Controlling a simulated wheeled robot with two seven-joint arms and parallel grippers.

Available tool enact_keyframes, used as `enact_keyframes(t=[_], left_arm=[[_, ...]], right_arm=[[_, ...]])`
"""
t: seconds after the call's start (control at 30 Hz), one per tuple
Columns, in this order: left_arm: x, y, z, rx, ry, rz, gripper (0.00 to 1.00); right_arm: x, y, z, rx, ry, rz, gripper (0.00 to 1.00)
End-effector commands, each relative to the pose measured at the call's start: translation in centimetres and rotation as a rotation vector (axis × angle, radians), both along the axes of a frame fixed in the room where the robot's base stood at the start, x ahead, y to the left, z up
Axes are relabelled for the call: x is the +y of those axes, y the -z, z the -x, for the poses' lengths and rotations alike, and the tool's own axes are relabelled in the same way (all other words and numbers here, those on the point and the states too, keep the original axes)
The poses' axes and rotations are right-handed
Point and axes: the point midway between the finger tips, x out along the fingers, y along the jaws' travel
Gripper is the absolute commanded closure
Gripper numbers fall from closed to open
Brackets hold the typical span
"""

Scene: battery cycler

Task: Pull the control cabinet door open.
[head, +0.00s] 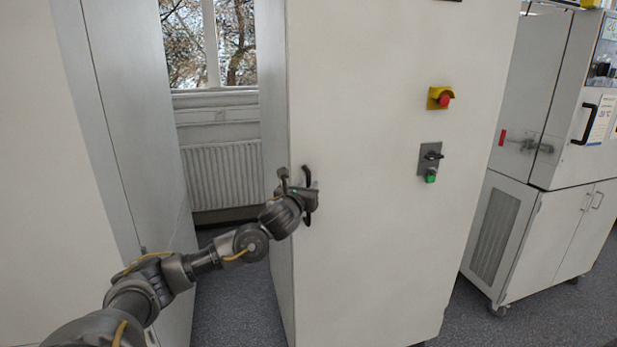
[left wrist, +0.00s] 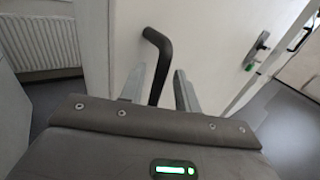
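The control cabinet door (head: 370,240) is a tall white panel in the middle of the head view. It looks flush with the cabinet, with no gap showing. Its black bar handle (head: 308,203) is near the door's left edge. My left gripper (head: 306,188) is at this handle. In the left wrist view the handle (left wrist: 158,50) runs down between the two grey fingers of my left gripper (left wrist: 160,90). The fingers are apart, one on each side of the handle, with some space showing beside it. My right gripper is in neither view.
The door carries a red stop button on a yellow base (head: 441,98) and a switch plate (head: 430,158). A tall white cabinet (head: 135,120) stands at left. A wheeled unit (head: 540,230) stands at right. A radiator (head: 222,175) is behind the gap at left.

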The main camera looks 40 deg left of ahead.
Motion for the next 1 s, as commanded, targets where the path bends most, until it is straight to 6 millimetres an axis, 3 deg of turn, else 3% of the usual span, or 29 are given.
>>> enact_keyframes(t=[0.2,0.53,0.77,1.0], left_arm=[[0.7,-0.1,-1.9,0.000,0.000,0.001,0.68],[0.8,0.1,-2.2,0.000,0.001,0.000,0.68],[0.8,0.0,-2.2,0.000,0.000,0.000,0.98],[0.8,0.0,-2.1,0.000,0.000,0.000,1.00]], right_arm=[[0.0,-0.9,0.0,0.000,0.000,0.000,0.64],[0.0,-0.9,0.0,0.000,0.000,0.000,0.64],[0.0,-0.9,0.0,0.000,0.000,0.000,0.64],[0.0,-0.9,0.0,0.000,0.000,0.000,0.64]])
